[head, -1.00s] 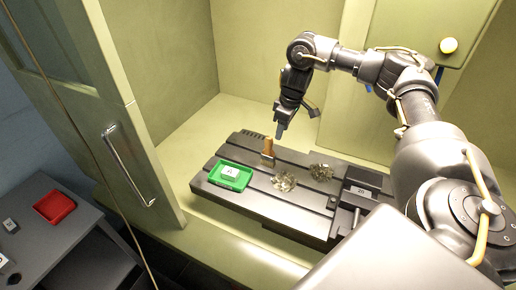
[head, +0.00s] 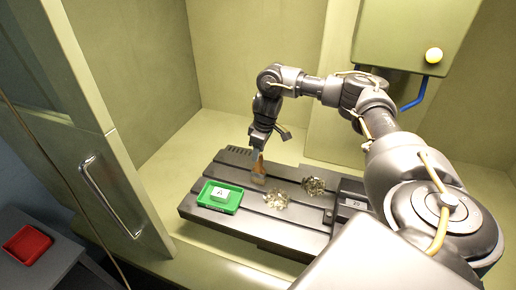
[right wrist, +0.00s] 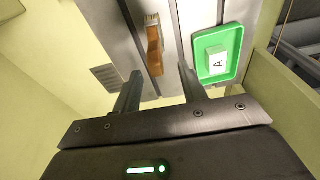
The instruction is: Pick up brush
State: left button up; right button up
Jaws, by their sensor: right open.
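My right gripper (head: 257,150) is just above the top of the brush in the head view. In the right wrist view its two fingers (right wrist: 158,85) are apart, with nothing between them. My left gripper is not in view.
A green tray (head: 231,207) holding a block marked A (head: 220,194) sits left of the brush. Two piles of shavings (head: 276,199) (head: 314,186) lie on the slotted bed (head: 252,226). A vise (head: 350,200) is at right. Enclosure walls surround the bed; a red tray (head: 27,245) is outside.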

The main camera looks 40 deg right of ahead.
aim_at(258, 169)
jog(key=shift+s+d+f+p, duration=0.1)
jog(key=shift+s+f+p, duration=0.15)
jog(key=shift+p, duration=0.45)
jog(key=f, duration=0.2)
jog(key=w+f+p, duration=0.1)
jog(key=f, duration=0.1)
jog(key=shift+p, duration=0.3)
jog(key=shift+w+f, duration=0.1)
jog(key=shift+f, duration=0.15)
jog(key=shift+c, duration=0.5)
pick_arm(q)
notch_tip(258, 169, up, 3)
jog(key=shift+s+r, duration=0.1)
pick_arm(e)
grip_shut()
